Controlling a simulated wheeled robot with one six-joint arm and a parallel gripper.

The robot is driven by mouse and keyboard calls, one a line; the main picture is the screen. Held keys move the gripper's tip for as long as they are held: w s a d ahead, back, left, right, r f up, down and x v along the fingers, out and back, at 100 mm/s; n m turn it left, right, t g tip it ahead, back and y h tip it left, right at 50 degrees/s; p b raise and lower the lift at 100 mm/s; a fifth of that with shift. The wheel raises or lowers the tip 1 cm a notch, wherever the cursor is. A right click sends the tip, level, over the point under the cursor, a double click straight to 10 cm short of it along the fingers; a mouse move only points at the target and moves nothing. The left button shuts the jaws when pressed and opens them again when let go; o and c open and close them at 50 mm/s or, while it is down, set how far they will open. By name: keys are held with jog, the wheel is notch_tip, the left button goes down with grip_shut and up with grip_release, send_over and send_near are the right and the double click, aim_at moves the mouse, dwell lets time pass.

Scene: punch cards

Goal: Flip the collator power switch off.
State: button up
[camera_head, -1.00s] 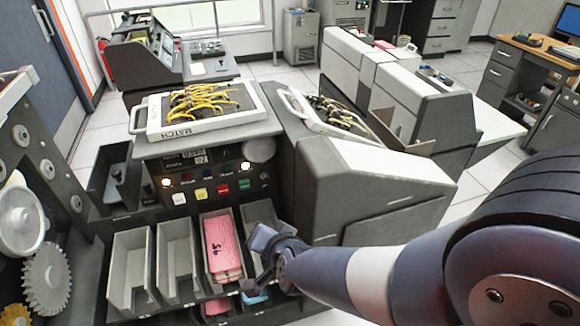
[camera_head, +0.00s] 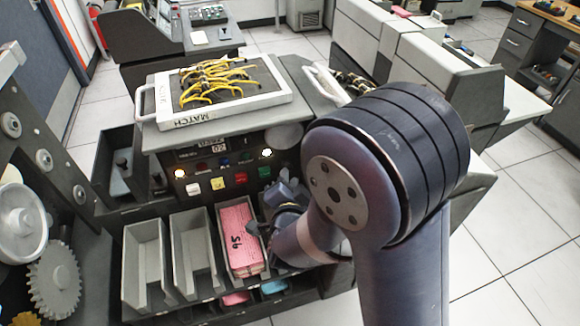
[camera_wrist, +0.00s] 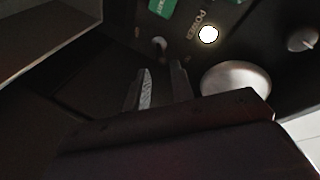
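The collator's dark control panel (camera_head: 205,180) faces me in the head view. In the wrist view a small toggle switch (camera_wrist: 158,44) sits beside a lit white lamp (camera_wrist: 208,34) marked POWER. The lamp also glows in the head view (camera_head: 266,153). My gripper (camera_head: 283,188) is at the panel's lower right, below the green button (camera_head: 265,171). In the wrist view my gripper (camera_wrist: 162,82) has its two fingers apart with nothing between them, just below the switch and apart from it in the picture. In the head view my gripper and wrist hide the switch.
White, yellow and red buttons line the panel. Below are grey card trays (camera_head: 195,250), one holding pink cards (camera_head: 239,240). A yellow-wired plugboard (camera_head: 220,90) lies on top. A round metal disc (camera_wrist: 237,78) is right of my fingers in the wrist view. Gears (camera_head: 53,280) stand at left.

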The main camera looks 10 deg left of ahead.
aim_at(289, 168)
jog(key=shift+p+x, duration=0.3)
jog(key=shift+x, duration=2.4)
jog(key=shift+c, duration=0.3)
grip_shut()
